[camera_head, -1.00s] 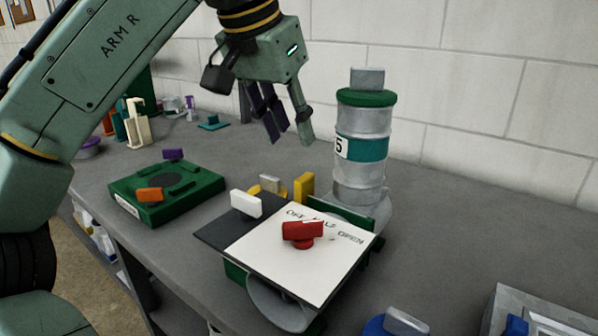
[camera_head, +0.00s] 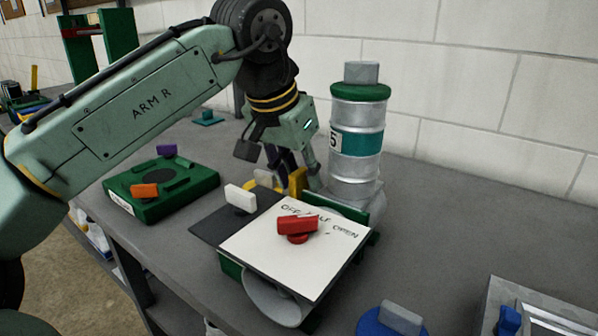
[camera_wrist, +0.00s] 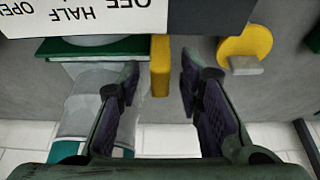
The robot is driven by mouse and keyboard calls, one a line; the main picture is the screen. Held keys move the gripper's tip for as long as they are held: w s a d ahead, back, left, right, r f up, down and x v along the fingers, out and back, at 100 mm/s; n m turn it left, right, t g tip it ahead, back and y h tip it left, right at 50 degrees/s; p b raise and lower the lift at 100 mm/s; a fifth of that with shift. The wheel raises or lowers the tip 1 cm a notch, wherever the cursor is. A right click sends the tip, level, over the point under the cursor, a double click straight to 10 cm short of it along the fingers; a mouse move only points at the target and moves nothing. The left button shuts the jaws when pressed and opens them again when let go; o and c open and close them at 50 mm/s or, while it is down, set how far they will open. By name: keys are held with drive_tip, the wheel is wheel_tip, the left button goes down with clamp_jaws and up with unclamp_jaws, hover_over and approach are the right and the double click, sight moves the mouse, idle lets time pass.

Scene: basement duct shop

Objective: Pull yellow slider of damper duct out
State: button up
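The damper duct has a white plate (camera_head: 300,255) marked OFF, HALF, OPEN, with a red knob (camera_head: 297,225) on top. Its yellow slider (camera_head: 298,180) is an upright tab at the plate's far edge. In the wrist view, the slider (camera_wrist: 160,65) stands between my two fingers, with a gap on each side. My gripper (camera_head: 297,168) points down behind the plate. It is open, and its fingertips (camera_wrist: 159,78) straddle the slider without visibly touching it. In the head view the fingers partly hide behind the slider.
A white handle (camera_head: 240,198) stands left of the plate. A yellow disc with a grey handle (camera_wrist: 245,45) lies close to my finger. A grey canister (camera_head: 357,130) stands close on the right. A green box (camera_head: 165,190) is at left. The block wall is behind.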

drive_tip(key=shift+c, duration=0.3)
clamp_jaws()
idle(0.6)
